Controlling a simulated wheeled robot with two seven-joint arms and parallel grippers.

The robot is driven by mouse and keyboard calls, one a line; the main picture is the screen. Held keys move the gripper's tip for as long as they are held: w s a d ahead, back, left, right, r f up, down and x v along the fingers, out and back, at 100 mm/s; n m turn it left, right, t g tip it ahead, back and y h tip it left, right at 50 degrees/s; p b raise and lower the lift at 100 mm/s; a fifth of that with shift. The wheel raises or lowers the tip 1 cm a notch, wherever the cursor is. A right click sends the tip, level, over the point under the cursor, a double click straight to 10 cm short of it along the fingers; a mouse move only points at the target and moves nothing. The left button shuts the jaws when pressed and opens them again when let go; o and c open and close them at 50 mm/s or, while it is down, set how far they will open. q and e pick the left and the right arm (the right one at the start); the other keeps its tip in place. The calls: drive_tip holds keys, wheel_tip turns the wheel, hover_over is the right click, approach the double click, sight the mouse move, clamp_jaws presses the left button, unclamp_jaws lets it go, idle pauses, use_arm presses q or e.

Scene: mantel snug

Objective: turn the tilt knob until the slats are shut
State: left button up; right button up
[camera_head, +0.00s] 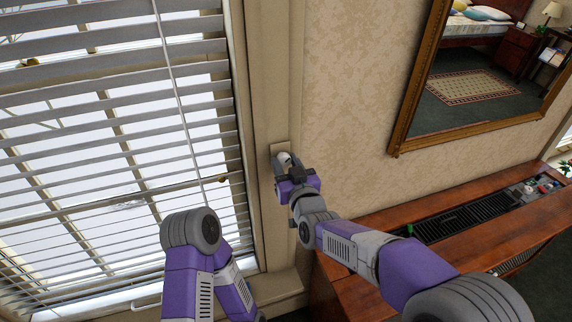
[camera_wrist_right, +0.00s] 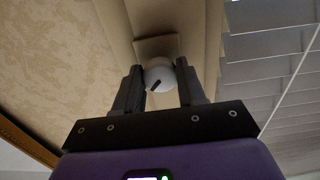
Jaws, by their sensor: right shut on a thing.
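The tilt knob (camera_wrist_right: 159,77) is a round white knob with a dark mark, on a beige plate (camera_wrist_right: 157,46) on the window frame. In the head view the knob (camera_head: 283,158) shows just past my right gripper (camera_head: 284,166). In the right wrist view my right gripper (camera_wrist_right: 158,88) has one finger on each side of the knob and is shut on it. The slats (camera_head: 110,140) of the white blind are tilted open, with bright gaps between them. My left arm shows at the lower middle of the head view, but its gripper is out of view.
A wooden cabinet (camera_head: 440,215) with a dark grille stands at the right, below a gold-framed mirror (camera_head: 407,110). A pale cord (camera_head: 165,50) hangs in front of the slats.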

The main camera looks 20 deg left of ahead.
drive_tip(key=m+b, duration=0.2)
drive_tip(key=b, duration=0.1)
drive_tip(key=shift+f+m, duration=0.2)
drive_tip(key=shift+m, duration=0.2)
drive_tip(key=shift+r+m+b, duration=0.15)
drive_tip(key=shift+m+b, duration=0.6)
drive_tip(key=shift+m, duration=0.05)
drive_tip(key=o, duration=1)
drive_tip(key=shift+o, duration=0.2)
drive_tip(key=v, duration=0.7)
drive_tip(key=shift+s+d, duration=0.15)
drive_tip(key=shift+s, duration=0.1)
